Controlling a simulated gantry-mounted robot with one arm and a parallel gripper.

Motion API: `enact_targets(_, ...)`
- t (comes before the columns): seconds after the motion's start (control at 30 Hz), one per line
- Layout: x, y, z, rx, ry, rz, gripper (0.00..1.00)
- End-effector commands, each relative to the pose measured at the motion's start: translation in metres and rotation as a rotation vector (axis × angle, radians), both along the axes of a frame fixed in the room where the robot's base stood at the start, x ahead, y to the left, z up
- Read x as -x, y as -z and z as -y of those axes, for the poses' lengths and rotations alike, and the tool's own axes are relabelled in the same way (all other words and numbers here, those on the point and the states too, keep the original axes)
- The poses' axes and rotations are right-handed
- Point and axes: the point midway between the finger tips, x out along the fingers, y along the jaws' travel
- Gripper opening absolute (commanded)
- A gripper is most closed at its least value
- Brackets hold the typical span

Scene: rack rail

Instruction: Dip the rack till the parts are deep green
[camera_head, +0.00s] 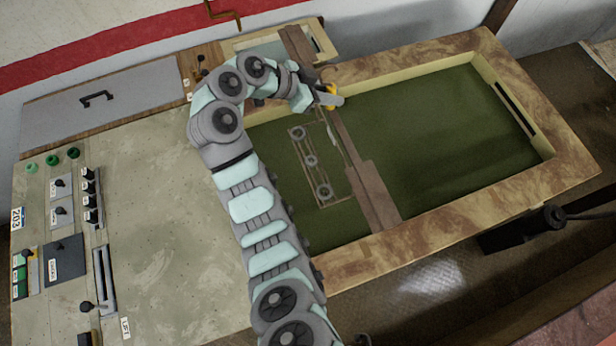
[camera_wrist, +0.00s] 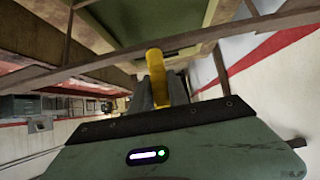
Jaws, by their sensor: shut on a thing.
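The rack (camera_head: 335,204) is a thin brown frame in the left part of the tank (camera_head: 460,297), over or in the dark green liquid (camera_head: 430,130). I cannot tell how deep it sits. Three round parts show in it: one at the far end (camera_head: 299,133), one in the middle (camera_head: 311,160) and one at the near end (camera_head: 324,191). They look grey-green. My gripper (camera_head: 328,97) is at the tank's far edge, shut on a yellow handle (camera_wrist: 155,62). The wrist view shows the grey fingers (camera_wrist: 160,90) around this handle.
A brown beam (camera_head: 372,195) crosses the tank right of the rack. At left, a control panel has three green discs (camera_head: 52,160) of different shades, switches (camera_head: 90,195) and a slide lever (camera_head: 103,285) by a "LIFT" label. The tank's right side is clear.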

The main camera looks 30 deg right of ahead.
Motion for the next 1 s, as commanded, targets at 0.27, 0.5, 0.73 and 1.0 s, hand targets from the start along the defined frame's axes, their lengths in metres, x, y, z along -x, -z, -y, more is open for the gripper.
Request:
enact_targets(0.27,0.0,0.0,0.0,0.002,0.0,0.002,0.0)
enact_targets(0.5,0.0,0.026,0.0,0.002,0.001,0.001,0.0)
enact_targets(0.73,0.0,0.056,0.0,0.002,0.0,0.002,0.0)
enact_targets(1.0,0.0,0.091,0.0,0.002,0.0,0.002,0.0)
